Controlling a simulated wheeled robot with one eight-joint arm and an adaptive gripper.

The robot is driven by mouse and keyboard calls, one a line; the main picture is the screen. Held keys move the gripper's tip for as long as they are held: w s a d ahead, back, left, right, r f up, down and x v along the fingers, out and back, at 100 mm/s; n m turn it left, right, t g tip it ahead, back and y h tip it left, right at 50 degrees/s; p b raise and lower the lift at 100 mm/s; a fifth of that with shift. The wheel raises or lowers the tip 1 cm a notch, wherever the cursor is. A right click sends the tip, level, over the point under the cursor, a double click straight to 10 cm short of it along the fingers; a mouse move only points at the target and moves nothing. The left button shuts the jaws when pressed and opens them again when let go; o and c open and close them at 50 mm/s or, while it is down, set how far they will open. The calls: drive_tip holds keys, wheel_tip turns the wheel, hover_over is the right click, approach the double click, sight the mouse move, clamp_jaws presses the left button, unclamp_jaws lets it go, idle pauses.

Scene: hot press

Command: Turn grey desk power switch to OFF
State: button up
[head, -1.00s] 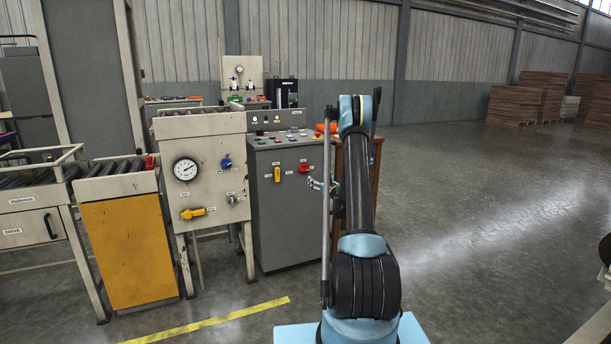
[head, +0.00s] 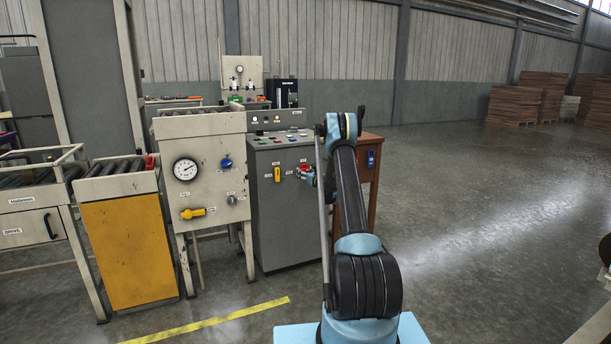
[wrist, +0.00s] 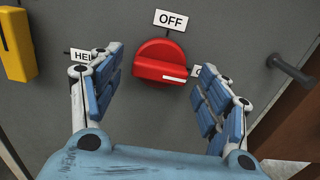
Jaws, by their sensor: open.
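The grey desk (head: 285,220) stands in the middle of the head view. On its front is a red rotary power switch (head: 304,168), partly behind my arm's end. In the wrist view the red switch (wrist: 160,62) has a white mark pointing right, slightly down, towards a label mostly hidden by my right finger. An OFF label (wrist: 171,20) is above the knob. A label at its left is partly covered by my left finger. My gripper (wrist: 162,64) is open, with its blue fingers on either side of the knob. I cannot tell whether they touch it.
A yellow handle (wrist: 17,45) is left of the switch; it also shows in the head view (head: 277,174). A dark bar handle (wrist: 290,72) juts out at the right. A brown wooden cabinet (head: 372,150) stands right of the desk. Open floor lies further right.

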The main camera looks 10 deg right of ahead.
drive_tip(key=shift+w+a, duration=0.15)
drive_tip(key=shift+w, duration=0.25)
drive_tip(key=c, duration=1.1)
drive_tip(key=shift+o, duration=0.2)
